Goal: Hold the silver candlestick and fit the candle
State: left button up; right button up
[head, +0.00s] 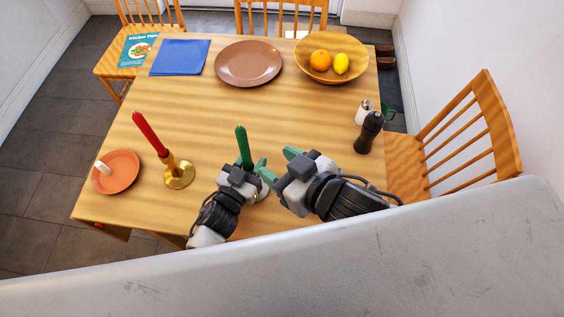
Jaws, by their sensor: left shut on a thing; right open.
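A green candle (243,147) stands nearly upright just beyond my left gripper, its lower end hidden by the gripper. The silver candlestick is mostly hidden behind my grippers; a small pale part of its base (262,191) shows between them. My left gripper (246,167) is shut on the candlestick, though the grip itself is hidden. I cannot see whether the candle is seated in the candlestick. My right gripper (279,164) is open, with its green fingertips apart, just right of the candle and not around it.
A brass candlestick (179,174) with a red candle (149,134) and an orange saucer (129,184) stand left. A blue napkin (180,57), brown plate (248,63) and fruit bowl (311,70) lie at the back. A dark pepper mill (369,132) and a shaker (364,111) stand right. The table's middle is clear.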

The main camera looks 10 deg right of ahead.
pick_arm(q)
jog(key=o, duration=1.2)
jog(key=v, duration=1.2)
